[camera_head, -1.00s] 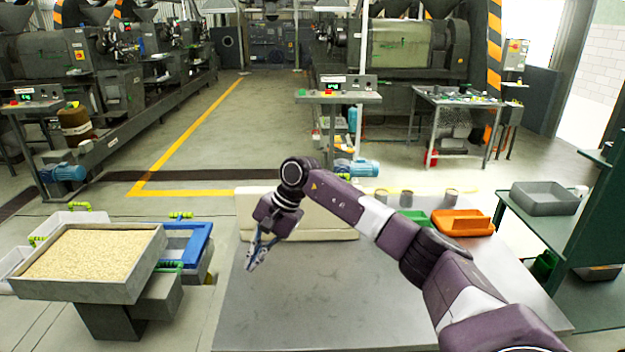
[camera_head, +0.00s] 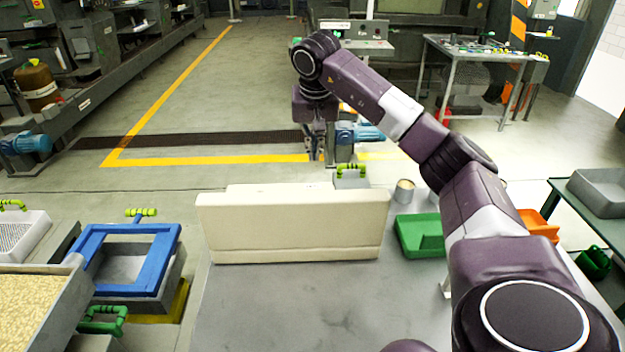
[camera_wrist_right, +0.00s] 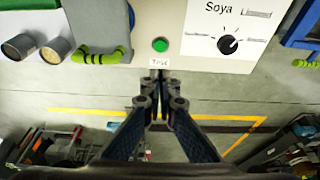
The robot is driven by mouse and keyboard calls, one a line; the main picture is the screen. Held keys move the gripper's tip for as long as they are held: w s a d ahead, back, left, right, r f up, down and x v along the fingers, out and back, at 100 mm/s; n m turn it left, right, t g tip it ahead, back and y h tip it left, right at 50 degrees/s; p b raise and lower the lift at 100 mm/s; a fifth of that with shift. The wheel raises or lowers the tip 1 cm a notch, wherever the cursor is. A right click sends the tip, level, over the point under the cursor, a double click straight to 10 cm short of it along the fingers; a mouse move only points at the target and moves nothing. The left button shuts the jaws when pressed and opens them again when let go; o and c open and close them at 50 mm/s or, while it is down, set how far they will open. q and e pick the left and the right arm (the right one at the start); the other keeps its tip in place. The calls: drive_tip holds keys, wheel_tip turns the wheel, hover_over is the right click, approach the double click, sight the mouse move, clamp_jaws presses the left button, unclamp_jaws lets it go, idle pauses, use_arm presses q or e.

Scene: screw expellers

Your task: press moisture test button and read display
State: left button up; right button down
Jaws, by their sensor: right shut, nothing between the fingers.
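The moisture tester is a cream box (camera_head: 293,228) on the grey table, its plain back towards me in the head view. In the right wrist view its panel (camera_wrist_right: 190,62) shows a round green button (camera_wrist_right: 160,45) above a "TEST" label, and a black dial (camera_wrist_right: 228,44) under the word "Soya". No lit reading is visible. My right gripper (camera_head: 318,152) appears beyond the box in the head view. In the right wrist view it is shut and empty, its fingertips (camera_wrist_right: 158,78) just below the label, apart from the button in the picture. My left gripper is not in view.
A green tray (camera_head: 420,236), an orange tray (camera_head: 540,226) and small cups (camera_head: 404,191) are right of the box. A blue frame (camera_head: 125,258) and a grain tray (camera_head: 30,310) stand left. The table's front (camera_head: 300,310) is bare.

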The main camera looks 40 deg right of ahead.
drive_tip(key=x, duration=0.4)
drive_tip(key=p+x, duration=0.1)
drive_tip(key=x, duration=0.7)
drive_tip(key=shift+s+a, duration=0.3)
drive_tip(key=shift+s, duration=0.05)
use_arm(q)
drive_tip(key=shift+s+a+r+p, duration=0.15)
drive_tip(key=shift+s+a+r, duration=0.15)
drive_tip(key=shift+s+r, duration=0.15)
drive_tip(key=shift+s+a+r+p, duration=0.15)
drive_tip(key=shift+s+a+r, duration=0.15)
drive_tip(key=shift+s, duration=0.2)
use_arm(e)
drive_tip(key=shift+f, duration=0.85)
